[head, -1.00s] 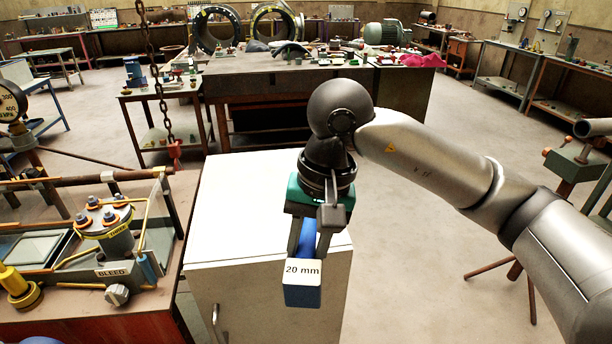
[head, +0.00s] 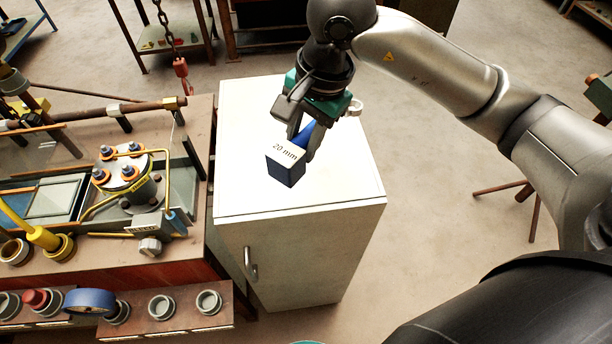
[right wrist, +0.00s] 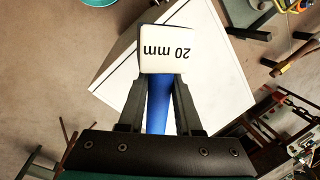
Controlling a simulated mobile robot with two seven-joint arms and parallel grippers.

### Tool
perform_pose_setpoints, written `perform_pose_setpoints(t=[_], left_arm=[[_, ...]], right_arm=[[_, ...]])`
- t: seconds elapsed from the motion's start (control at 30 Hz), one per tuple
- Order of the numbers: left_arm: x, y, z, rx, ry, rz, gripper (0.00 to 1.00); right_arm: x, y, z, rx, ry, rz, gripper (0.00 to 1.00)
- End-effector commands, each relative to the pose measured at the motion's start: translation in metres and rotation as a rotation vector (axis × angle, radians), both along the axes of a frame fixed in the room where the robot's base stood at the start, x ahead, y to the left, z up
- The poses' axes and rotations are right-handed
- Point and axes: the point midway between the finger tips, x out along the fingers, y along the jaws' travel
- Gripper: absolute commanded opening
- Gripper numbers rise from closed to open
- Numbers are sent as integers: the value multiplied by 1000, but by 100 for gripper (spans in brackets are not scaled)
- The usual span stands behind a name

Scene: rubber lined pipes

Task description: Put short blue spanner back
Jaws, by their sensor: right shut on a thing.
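The short blue spanner (head: 287,168) has a block-like head with a white face marked "20 mm". My right gripper (head: 305,138) is shut on its blue handle and holds it over the white cabinet top (head: 345,180). In the right wrist view the blue handle (right wrist: 158,105) lies between the two fingers (right wrist: 156,100), with the labelled head (right wrist: 167,50) beyond the fingertips. I cannot tell whether the spanner touches the cabinet top. My left gripper is not in view.
A workbench (head: 200,215) with a bolted flange fitting (head: 125,170) stands left of the cabinet. A rack (head: 190,312) with several round sockets and a blue ring (head: 90,301) is at the lower left. A chain with a red hook (head: 181,68) hangs behind. The cabinet top is otherwise clear.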

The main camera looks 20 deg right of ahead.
Motion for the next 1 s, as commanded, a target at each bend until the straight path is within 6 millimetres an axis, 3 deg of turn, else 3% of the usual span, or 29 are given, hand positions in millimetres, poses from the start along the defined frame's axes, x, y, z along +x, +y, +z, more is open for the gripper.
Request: perform_pose_setpoints(t=[0.1, 0.3, 0.57, 0.8, 1.0], left_arm=[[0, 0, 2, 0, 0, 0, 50], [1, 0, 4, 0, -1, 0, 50], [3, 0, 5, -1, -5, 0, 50], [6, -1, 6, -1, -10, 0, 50], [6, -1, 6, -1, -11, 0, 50]], right_arm=[[-2, 0, -31, -1, 7, 0, 0], [-1, 0, -69, 0, 1, 0, 0], [-1, 0, -88, 1, 2, 1, 0], [0, 0, -120, 1, -1, 2, 0], [1, 0, -121, 0, -4, 3, 0]])
